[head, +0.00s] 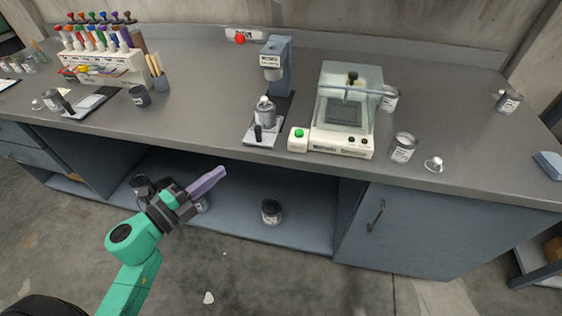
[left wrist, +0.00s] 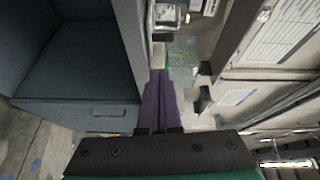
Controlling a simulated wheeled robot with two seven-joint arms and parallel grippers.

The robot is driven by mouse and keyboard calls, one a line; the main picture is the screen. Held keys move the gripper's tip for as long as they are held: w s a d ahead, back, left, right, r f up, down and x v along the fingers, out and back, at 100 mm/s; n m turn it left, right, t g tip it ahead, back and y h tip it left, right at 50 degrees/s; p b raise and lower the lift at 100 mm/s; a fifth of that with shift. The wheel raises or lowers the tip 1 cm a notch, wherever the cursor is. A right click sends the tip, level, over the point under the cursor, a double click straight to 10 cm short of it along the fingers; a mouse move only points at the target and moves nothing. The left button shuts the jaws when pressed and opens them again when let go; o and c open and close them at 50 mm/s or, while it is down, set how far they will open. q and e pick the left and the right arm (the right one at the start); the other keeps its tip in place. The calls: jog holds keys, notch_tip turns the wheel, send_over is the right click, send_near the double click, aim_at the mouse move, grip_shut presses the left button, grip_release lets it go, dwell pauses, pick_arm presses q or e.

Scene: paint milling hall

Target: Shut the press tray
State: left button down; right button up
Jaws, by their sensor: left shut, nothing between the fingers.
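The press (head: 277,66) is a grey-blue upright stand near the middle of the worktop. Its pale tray (head: 262,140) is out in front of the column, close to the worktop's front edge. The fingers also show in the left wrist view (left wrist: 160,85). My right gripper is not in view.
A clear-hooded machine (head: 347,100) with a green button stands right of the tray, close to it. Cans (head: 403,148) stand farther right. A dark cup (head: 140,96) and a rack (head: 105,66) stand left. The worktop (head: 200,110) between cup and tray is clear.

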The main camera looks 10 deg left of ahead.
aim_at(250, 141)
pick_arm(q)
jog(key=shift+m+h, duration=0.6)
jog(key=shift+m, duration=0.3)
jog(key=p+x, duration=0.1)
jog(key=x, duration=0.3)
jog(key=r+p+x, duration=0.1)
jog(key=x, duration=0.3)
jog(key=p+x, duration=0.1)
jog(key=x, duration=0.3)
jog(key=shift+w+a+r, duration=0.15)
jog(key=shift+w+a, duration=0.1)
jog(key=shift+w, duration=0.05)
jog(key=shift+w+a, duration=0.1)
jog(key=shift+w, duration=0.3)
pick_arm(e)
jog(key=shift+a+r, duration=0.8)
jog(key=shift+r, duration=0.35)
